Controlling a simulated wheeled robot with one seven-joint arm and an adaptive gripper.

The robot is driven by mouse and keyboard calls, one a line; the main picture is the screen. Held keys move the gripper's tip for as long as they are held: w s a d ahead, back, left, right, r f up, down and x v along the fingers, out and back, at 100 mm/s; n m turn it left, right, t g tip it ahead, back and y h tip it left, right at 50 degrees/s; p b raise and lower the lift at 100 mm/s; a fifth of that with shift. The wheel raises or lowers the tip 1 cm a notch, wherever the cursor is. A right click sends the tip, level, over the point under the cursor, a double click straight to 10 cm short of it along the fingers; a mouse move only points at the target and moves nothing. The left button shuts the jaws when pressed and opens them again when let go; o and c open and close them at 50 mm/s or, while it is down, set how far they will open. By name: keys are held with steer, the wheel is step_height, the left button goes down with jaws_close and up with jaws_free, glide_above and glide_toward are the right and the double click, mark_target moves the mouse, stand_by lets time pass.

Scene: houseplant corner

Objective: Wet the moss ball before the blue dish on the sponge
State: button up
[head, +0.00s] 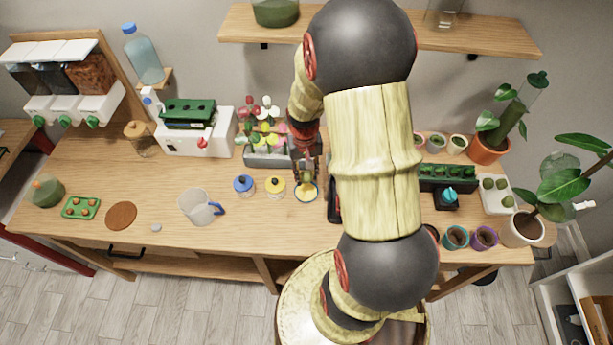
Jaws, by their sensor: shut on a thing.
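My gripper (306,172) is near the middle of the table, above a small round dish (315,194) with a dark blue rim and yellow inside. It is shut on a small yellow-green thing, mostly hidden between the fingers; I cannot tell if it is a moss ball. I cannot tell whether it touches the dish. Round green balls like moss balls (508,201) sit in a white tray (492,208) at the right. I cannot make out a separate sponge; the yellow in the dish may be one.
Left of the dish stand a yellow-topped jar (275,187), a blue-topped jar (244,186) and a clear jug (199,209). A grey planter with flowers (266,158) is behind. Small pots (456,238) stand at the front right.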

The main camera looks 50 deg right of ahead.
mark_target(306, 191)
steer(key=shift+w+f+b, duration=0.1)
steer(key=shift+f+b, duration=0.3)
steer(key=shift+f, duration=0.25)
steer(key=shift+f+b, duration=1.75)
steer(key=shift+f, duration=0.55)
steer(key=shift+a+f, duration=0.1)
steer(key=shift+f, duration=0.5)
steer(key=shift+r, duration=0.1)
steer(key=shift+r+p, duration=2.4)
steer(key=shift+r, duration=1.05)
